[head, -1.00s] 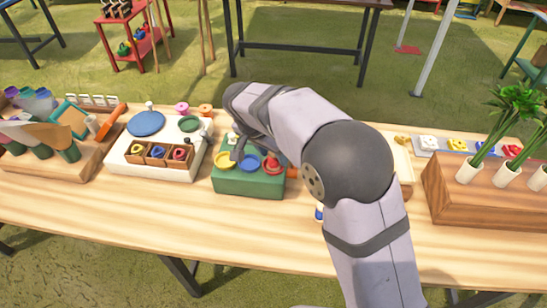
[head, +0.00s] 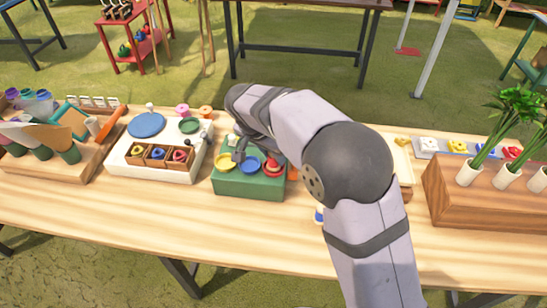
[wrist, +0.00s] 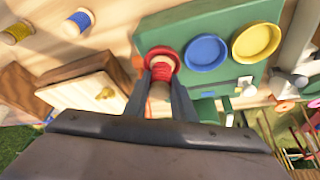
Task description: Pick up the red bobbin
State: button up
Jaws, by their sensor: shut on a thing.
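The red bobbin (wrist: 160,69) has a pale wooden end and red winding. In the wrist view it stands between the two fingers of my gripper (wrist: 161,82), which is shut on it. It is over the red dish (wrist: 161,54) at the end of the green block (wrist: 225,22); I cannot tell whether it touches the dish. In the head view the red dish (head: 273,171) shows at the block's right side, and my arm hides most of the gripper.
A blue dish (wrist: 207,52) and a yellow dish (wrist: 255,42) sit beside the red one. A blue bobbin (wrist: 77,22) and a yellow bobbin (wrist: 17,33) stand apart on the table. A wooden planter (head: 480,205) stands at right. The table's front is mostly clear.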

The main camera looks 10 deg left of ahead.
notch_tip(320, 180, up, 9)
jog(key=shift+r+b, duration=0.1)
jog(key=shift+b, duration=0.35)
